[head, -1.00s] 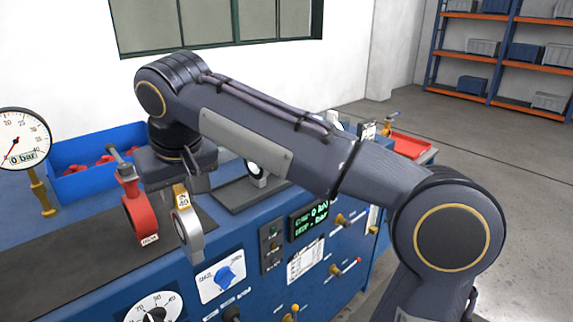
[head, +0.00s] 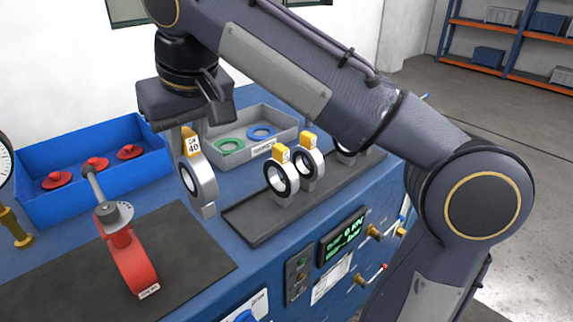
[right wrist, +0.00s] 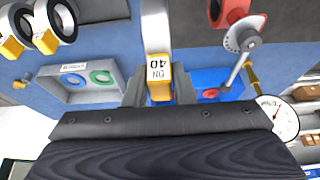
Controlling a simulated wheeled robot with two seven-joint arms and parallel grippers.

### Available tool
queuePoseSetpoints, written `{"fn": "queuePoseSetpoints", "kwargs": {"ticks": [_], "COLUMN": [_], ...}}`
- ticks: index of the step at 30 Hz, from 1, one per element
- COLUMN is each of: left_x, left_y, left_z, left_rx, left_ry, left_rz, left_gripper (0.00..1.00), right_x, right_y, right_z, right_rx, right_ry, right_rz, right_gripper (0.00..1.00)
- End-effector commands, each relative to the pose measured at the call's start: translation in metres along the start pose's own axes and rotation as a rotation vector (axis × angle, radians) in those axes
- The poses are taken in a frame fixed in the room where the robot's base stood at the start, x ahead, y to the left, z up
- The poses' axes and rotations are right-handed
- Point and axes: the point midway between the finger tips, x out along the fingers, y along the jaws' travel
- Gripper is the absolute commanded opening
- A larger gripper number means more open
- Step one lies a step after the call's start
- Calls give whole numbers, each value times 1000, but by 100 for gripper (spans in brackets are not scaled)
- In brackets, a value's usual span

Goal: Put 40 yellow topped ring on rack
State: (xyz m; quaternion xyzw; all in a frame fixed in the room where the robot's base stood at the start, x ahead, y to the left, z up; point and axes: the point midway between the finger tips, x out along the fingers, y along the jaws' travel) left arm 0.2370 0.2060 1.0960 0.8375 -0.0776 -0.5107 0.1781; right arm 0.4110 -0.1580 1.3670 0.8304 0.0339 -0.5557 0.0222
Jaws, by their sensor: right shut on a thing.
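My right gripper (head: 190,130) is shut on the yellow-topped ring marked 40 (head: 203,187), a silver ring with a dark inside. It hangs upright in the air, left of the rack. In the right wrist view its yellow top (right wrist: 159,82) sits between the fingers. The rack (head: 248,228) is a long dark tray on the blue bench. It holds two yellow-topped rings, a nearer one (head: 283,182) and one just behind (head: 311,166). Part of another ring (head: 347,157) shows farther back, partly hidden by my arm. My left gripper is not in view.
A red valve with a grey lever (head: 128,255) stands on a dark mat left of the held ring. Behind are a blue bin (head: 62,203) with red parts and a grey tray (head: 225,160) with green and blue rings. Bare rack surface shows at its near left end.

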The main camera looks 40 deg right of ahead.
Motion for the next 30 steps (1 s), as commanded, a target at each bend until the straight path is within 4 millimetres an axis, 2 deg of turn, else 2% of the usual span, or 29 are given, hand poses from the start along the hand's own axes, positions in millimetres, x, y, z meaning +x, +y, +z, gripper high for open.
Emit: {"fn": "queuePoseSetpoints", "kwargs": {"ticks": [9,15,26,30], "left_x": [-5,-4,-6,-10], "left_y": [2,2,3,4], "left_z": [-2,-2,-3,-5], "left_rx": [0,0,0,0], "left_ry": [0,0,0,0], "left_rz": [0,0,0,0], "left_gripper": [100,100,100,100], "right_x": [37,73,104,122], "right_y": [72,103,127,126], "right_z": [-7,-2,2,10], "right_rx": [10,6,5,2], "right_ry": [-2,-3,-1,-2], "right_rz": [4,2,1,1], "right_gripper": [0,0,0,0]}}
